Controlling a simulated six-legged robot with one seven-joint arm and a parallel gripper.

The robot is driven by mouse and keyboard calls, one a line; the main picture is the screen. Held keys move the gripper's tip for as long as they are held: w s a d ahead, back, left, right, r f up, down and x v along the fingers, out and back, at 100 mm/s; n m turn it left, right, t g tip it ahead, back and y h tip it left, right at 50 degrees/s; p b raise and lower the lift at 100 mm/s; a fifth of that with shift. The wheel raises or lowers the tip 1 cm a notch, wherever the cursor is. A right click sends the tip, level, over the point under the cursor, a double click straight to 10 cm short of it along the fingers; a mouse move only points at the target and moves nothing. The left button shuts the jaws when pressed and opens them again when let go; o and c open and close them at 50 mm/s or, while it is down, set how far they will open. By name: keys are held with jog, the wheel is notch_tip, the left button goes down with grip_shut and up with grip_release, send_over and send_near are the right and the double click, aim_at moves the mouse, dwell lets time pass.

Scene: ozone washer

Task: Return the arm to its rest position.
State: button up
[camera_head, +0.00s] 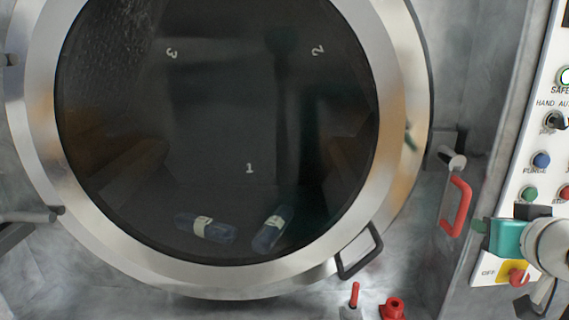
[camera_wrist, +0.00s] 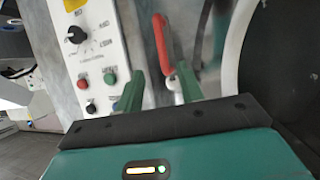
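My gripper (camera_wrist: 160,86) shows in the wrist view with its two green fingers apart and nothing between them. Beyond the fingertips are a red handle (camera_wrist: 161,42) and the control panel (camera_wrist: 95,60). In the head view, a teal and grey part of my arm (camera_head: 510,238) shows at the lower right, in front of the panel's lower edge.
The washer's round glass door (camera_head: 405,120) fills the head view and looks shut. Two bottles (camera_head: 205,228) lie behind the glass. A black door handle (camera_head: 360,252), a red-handled lever (camera_head: 456,205) and red valves (camera_head: 392,308) stick out. The control panel (camera_head: 525,160) stands right.

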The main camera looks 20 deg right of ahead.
jog(key=w+a+f+n+g+y, duration=0.1)
jog(key=w+a+f+n+y, duration=0.2)
jog(key=a, duration=0.5)
jog(key=w+a+f+g+y, duration=0.1)
jog(key=w+a+f, duration=0.2)
jog(key=a+f, duration=0.3)
jog(key=s+a+f+n+g+y, duration=0.1)
jog(key=a+f+g, duration=0.1)
jog(key=a+f, duration=0.2)
jog(key=s+a+f+n+g+y, duration=0.1)
jog(key=a+f, duration=0.3)
jog(key=a, duration=0.7)
jog(key=shift+s+a+f+g, duration=0.25)
jog(key=shift+s+g, duration=0.15)
jog(key=shift+g, duration=0.1)
